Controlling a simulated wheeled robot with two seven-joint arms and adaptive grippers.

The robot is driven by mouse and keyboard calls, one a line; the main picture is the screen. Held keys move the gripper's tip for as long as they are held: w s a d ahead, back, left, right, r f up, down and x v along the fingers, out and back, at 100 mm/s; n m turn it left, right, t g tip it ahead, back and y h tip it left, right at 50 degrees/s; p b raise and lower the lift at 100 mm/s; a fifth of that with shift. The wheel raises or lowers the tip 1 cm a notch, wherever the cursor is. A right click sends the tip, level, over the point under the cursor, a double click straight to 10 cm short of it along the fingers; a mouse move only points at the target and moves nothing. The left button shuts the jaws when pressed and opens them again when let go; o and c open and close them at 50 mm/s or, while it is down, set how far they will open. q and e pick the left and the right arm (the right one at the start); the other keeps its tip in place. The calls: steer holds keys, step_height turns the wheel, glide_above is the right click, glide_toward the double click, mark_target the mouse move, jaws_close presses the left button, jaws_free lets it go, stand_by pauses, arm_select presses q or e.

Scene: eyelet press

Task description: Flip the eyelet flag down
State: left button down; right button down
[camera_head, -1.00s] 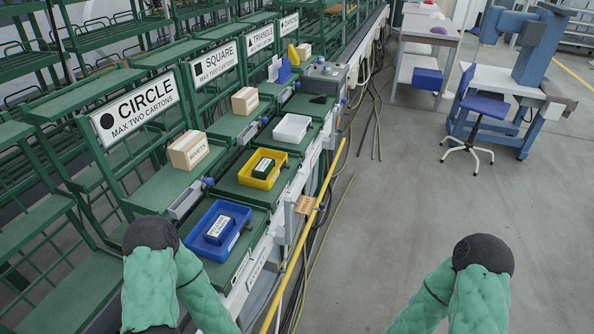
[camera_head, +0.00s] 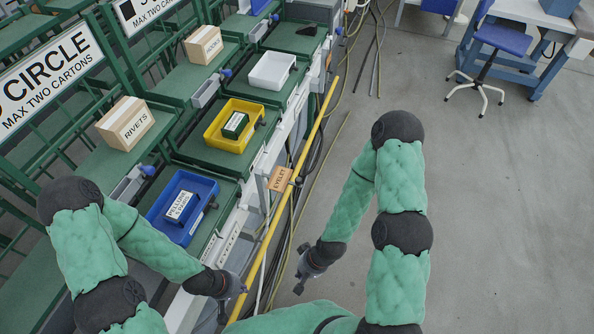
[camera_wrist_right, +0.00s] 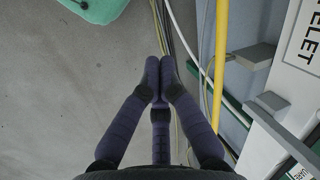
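The eyelet flag is a small orange-tan tag (camera_head: 281,179) with dark lettering. It stands out from the front edge of the green bench line, beside the yellow pipe, in the head view. My left gripper (camera_head: 238,291) is low in the head view, below and left of the flag, near the rail; its finger opening is too small to tell. My right gripper (camera_head: 299,282) hangs over the floor side of the yellow pipe, below the flag and apart from it. In the right wrist view its purple fingers (camera_wrist_right: 160,72) meet at the tips with nothing between them.
The yellow pipe (camera_head: 262,249) and loose cables run along the bench front. A blue bin (camera_head: 153,213), yellow bin (camera_head: 212,139) and white bin (camera_head: 271,71) stand on the bench. A white panel lettered "ELET" (camera_wrist_right: 301,62) shows at right in the wrist view.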

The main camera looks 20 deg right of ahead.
steer(key=shift+w, duration=0.1)
step_height(320, 180, up, 37)
steer(key=m+h+p, duration=0.4)
steer(key=h+p, duration=0.2)
steer(key=p, duration=0.3)
glide_above(300, 180)
steer(key=a, duration=0.3)
steer(key=shift+s, duration=0.35)
steer(key=shift+f, duration=0.1)
steer(key=d+f, duration=0.1)
steer(key=f, duration=0.8)
steer(key=d+f+b, duration=0.1)
steer(key=f, duration=0.3)
steer(key=shift+w+d+f, duration=0.2)
steer(key=shift+d+f, duration=0.1)
